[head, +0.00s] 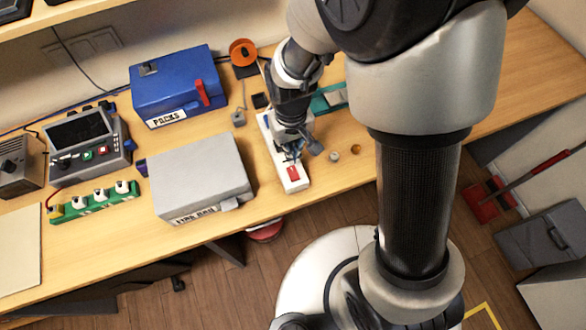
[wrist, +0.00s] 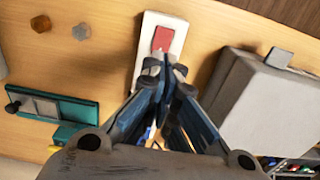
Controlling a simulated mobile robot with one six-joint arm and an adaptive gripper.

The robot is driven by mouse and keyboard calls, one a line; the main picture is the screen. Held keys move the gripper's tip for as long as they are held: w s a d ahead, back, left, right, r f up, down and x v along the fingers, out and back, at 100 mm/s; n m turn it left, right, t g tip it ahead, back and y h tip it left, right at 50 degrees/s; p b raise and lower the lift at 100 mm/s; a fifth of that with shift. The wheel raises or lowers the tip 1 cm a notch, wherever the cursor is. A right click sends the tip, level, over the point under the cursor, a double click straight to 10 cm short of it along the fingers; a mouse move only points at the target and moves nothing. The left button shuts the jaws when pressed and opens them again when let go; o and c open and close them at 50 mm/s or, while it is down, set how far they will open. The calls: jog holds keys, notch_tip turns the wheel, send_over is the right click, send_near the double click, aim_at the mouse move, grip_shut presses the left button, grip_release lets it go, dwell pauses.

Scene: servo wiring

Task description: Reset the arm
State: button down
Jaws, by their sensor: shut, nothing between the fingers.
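My gripper (head: 291,154) is at the end of my arm over the workbench, above a long white strip (head: 296,185) with a red switch (head: 293,173) at its front end. In the wrist view my gripper (wrist: 164,72) points at the red switch (wrist: 162,38) on the white strip (wrist: 175,22). Its fingers are together with nothing between them. The fingertips are right by the switch; I cannot tell whether they touch it. My gripper and wrist hide much of the strip's back part.
A grey box (head: 200,175) stands left of the strip, with a blue box (head: 177,85) labelled PACKS behind it. A green connector strip (head: 95,202) and a device with a screen (head: 85,143) are further left. A teal unit (head: 327,99) lies right, behind two small round items.

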dwell(0.4)
jog(key=s+d+r+m+t+b, duration=0.1)
jog(key=s+d+r+t+b, duration=0.1)
jog(key=s+d+r, duration=0.3)
jog(key=s+d+r+m+t+b, duration=0.2)
jog(key=s+d+r, duration=0.4)
jog(key=r, duration=0.8)
jog(key=s, duration=0.2)
jog(key=shift+s+t, duration=0.3)
jog(key=shift+w+a, duration=0.1)
jog(key=shift+w, duration=0.05)
jog(key=w+a+f+n+g+p, duration=0.1)
jog(key=w+a+f+n+g, duration=0.2)
jog(key=w+a+f, duration=0.7)
jog(key=w+f, duration=0.1)
jog(key=w, duration=0.2)
jog(key=shift+w+a+f, duration=0.15)
jog(key=shift+w+a, duration=0.1)
jog(key=shift+a, duration=0.15)
